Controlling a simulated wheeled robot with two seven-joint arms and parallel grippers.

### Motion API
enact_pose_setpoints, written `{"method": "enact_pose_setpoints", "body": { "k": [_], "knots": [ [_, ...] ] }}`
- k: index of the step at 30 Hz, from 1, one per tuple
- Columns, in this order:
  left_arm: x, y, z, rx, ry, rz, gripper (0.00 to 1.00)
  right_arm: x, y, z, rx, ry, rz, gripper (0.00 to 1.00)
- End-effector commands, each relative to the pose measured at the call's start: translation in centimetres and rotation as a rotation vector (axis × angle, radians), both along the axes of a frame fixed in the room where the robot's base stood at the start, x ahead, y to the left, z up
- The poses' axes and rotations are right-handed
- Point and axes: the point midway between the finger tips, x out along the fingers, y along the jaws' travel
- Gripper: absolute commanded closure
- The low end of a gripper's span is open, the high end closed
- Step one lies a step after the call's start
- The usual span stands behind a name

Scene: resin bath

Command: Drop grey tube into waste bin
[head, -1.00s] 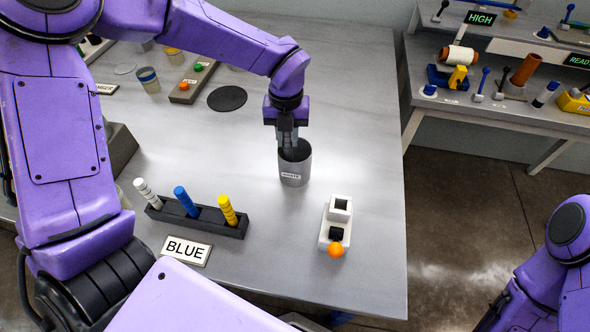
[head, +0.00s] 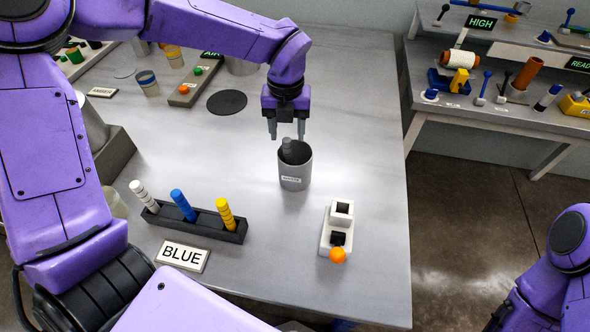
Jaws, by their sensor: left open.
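The grey waste bin (head: 295,183) stands upright on the metal table, with a label on its front. The grey tube (head: 287,147) is inside the bin, its top end leaning at the left side and showing at the rim. Its lower part is hidden by the bin wall. My left gripper (head: 287,134) is open and empty above the bin, its two fingertips apart and pointing down.
A dark rack (head: 203,222) holds white, blue and yellow tubes left of the bin, behind a BLUE sign (head: 182,255). A white device with an orange ball (head: 338,255) stands at the right. A black disc (head: 227,101) lies behind. The table's right edge is near.

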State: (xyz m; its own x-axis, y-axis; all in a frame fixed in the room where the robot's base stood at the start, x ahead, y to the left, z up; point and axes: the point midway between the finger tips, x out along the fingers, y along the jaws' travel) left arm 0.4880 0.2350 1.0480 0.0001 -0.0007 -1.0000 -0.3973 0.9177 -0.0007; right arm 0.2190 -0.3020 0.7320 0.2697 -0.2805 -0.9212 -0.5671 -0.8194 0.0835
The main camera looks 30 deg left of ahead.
Motion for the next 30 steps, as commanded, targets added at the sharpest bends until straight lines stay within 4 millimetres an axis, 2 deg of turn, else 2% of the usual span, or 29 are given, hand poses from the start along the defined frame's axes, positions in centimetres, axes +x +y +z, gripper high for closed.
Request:
{"method": "enact_pose_setpoints", "body": {
  "k": [4,9,25,27,30],
  "knots": [
    [0.1,0.0,3.3,-0.002,-0.004,0.0,0.47,0.0,0.0,-0.9,0.0,0.0,0.0,0.0],
    [0.0,0.0,5.8,-0.001,-0.001,0.0,0.47,0.0,0.0,-1.1,0.0,0.0,0.0,0.0],
    [0.0,0.0,6.3,0.001,0.001,-0.001,0.47,0.0,0.0,-1.0,0.0,0.0,0.0,0.0],
    [0.0,0.0,7.1,0.001,0.001,-0.001,0.47,0.0,0.0,-0.2,0.0,0.0,0.0,0.0],
    [0.0,0.0,9.3,0.001,0.001,-0.001,0.47,0.0,0.0,2.0,0.0,0.0,0.0,0.0]
  ]
}}
